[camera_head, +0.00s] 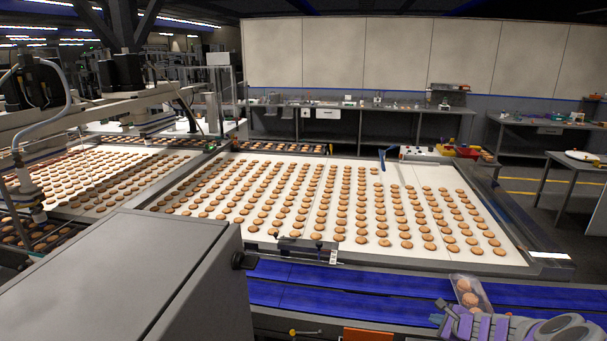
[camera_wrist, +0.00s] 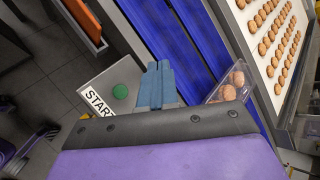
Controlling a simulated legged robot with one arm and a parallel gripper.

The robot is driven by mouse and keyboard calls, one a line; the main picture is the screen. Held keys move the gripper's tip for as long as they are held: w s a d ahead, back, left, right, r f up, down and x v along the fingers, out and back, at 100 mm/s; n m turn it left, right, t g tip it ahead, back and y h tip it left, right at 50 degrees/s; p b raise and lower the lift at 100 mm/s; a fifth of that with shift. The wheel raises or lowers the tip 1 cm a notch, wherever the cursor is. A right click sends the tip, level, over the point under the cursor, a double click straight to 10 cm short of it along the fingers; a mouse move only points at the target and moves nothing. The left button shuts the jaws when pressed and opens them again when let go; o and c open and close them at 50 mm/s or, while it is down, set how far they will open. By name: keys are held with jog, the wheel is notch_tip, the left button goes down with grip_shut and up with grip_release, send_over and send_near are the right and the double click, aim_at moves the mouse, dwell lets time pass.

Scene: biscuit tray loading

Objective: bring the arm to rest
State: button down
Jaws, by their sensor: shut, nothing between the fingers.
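My gripper (camera_wrist: 159,70) shows in the wrist view with its two blue fingers pressed together and nothing between them. In the head view my gripper (camera_head: 437,319) is at the lower right, low over the near side of the blue conveyor, with my purple and grey arm behind it. A clear tray (camera_head: 484,291) with a few round biscuits lies on the blue conveyor just beyond my gripper. The tray also shows in the wrist view (camera_wrist: 214,95), to the right of the fingers and apart from them.
A green button (camera_wrist: 119,91) on a plate marked START is left of the fingers. The blue conveyor (camera_head: 340,291) runs across the front. Behind it, a white biscuit bed (camera_head: 384,258) holds many rows of biscuits. A grey cabinet (camera_head: 120,270) stands at the left front.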

jog(key=a+r+n+y, duration=0.4)
jog(key=a+r+n, duration=0.45)
jog(key=a, duration=0.75)
jog(key=s+a+r+n+g+y+b, duration=0.1)
jog(key=s+a+r+n+g, duration=0.15)
jog(key=s+a+r, duration=0.4)
jog(key=s+a+r+n+g+y+b, duration=0.1)
jog(key=s+a+r+n+g, duration=0.2)
jog(key=a, duration=0.7)
jog(key=s+a+f+n+g+h, duration=0.1)
jog(key=s+a+n+g, duration=0.15)
jog(key=s, duration=0.55)
jog(key=s+a+n+g+h, duration=0.1)
jog(key=s+a+n, duration=0.1)
jog(key=s+n, duration=0.35)
jog(key=s+d+f+n+g+h+b, duration=0.1)
jog(key=s+d+h, duration=0.2)
jog(key=s, duration=0.8)
jog(key=s+d+f+n+g+h+b, duration=0.1)
jog(key=s+d, duration=0.4)
jog(key=s, duration=0.6)
jog(key=shift+f+g+h, duration=0.3)
jog(key=shift+h, duration=0.6)
